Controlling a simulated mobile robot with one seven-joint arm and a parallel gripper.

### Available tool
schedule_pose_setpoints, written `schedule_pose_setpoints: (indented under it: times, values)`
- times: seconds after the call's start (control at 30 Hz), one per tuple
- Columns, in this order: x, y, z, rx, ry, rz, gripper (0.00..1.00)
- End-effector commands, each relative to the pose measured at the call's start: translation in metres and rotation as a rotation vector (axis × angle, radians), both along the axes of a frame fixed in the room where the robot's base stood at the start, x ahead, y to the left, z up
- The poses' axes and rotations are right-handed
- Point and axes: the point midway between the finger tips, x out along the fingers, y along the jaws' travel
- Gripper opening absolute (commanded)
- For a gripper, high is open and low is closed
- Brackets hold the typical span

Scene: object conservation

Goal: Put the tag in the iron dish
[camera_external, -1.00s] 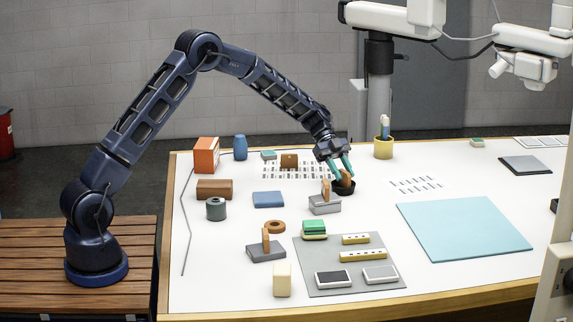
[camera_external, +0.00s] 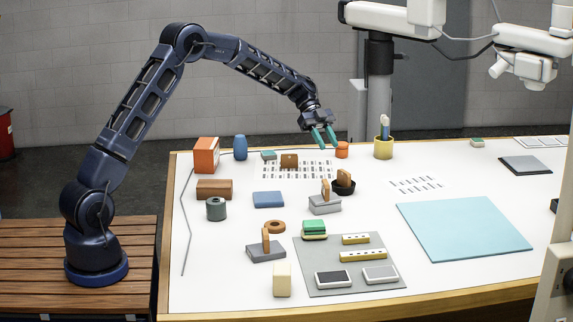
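The iron dish (camera_external: 343,190) is a small black bowl right of the table's middle. A brown tag (camera_external: 345,178) stands tilted in it, its top above the rim. My gripper (camera_external: 326,147) has two teal fingers apart with nothing visible between them. It hangs above and behind the dish, clear of the tag. Similar brown pieces stand in a grey holder (camera_external: 324,206) just left of the dish and in another grey holder (camera_external: 266,253) nearer the front.
A grey mat (camera_external: 318,286) with several items lies in front. A light blue mat (camera_external: 463,228) lies clear at right.

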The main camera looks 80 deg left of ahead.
Motion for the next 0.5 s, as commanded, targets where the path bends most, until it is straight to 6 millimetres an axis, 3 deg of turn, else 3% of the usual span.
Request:
schedule_pose_setpoints:
  times: [0.27,0.5]
  values:
    - [-0.033,-0.072,0.058,0.077,0.158,0.063,0.34]
    - [-0.083,-0.138,0.103,0.163,0.302,0.166,0.34]
